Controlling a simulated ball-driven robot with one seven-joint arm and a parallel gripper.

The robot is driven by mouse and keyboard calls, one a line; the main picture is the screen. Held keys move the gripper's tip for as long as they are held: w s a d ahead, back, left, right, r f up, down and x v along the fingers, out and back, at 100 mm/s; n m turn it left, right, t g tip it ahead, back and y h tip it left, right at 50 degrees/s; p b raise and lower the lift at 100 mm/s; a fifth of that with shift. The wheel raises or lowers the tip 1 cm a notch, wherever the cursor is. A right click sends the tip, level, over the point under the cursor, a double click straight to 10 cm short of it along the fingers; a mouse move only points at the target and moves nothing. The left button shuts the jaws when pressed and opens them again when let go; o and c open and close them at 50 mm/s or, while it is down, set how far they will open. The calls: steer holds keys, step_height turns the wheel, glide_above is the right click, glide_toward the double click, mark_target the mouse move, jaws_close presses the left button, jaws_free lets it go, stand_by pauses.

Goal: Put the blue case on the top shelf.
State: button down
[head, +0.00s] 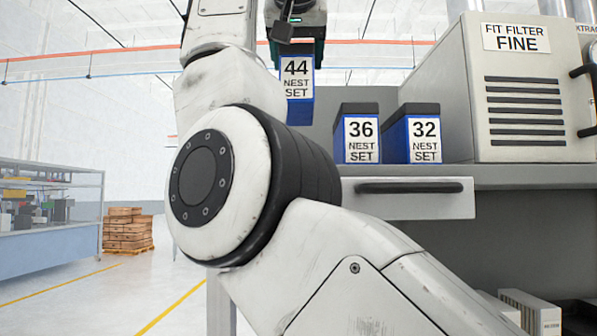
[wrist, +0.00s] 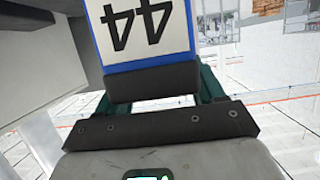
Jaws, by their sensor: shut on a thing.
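My gripper (head: 298,44) points down at the top of the head view and is shut on the top of a blue case marked 44 NEST SET (head: 299,106). The case hangs upright in the air, left of two other blue cases. In the wrist view the case (wrist: 148,28) appears upside down between the dark green fingers of my gripper (wrist: 150,92). A blue case marked 36 (head: 361,140) and one marked 32 (head: 425,140), both with black lids, stand side by side on a grey worktop (head: 520,176). I cannot tell which surface is the top shelf.
A large beige filter unit (head: 525,95) stands right of the cases. A drawer (head: 420,200) is under the worktop, with pale boxes (head: 530,312) low at the right. A blue-grey bench (head: 50,235) and wooden pallets (head: 127,230) stand far left. My arm hides the worktop's left part.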

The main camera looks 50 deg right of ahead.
glide_above(298, 116)
steer(key=a, duration=0.1)
steer(key=f, duration=0.3)
steer(key=s+f, duration=0.1)
steer(key=f, duration=0.1)
steer(key=shift+a, duration=0.2)
steer(key=shift+f, duration=2.4)
steer(key=shift+f, duration=0.2)
steer(key=shift+c, duration=0.7)
jaws_free()
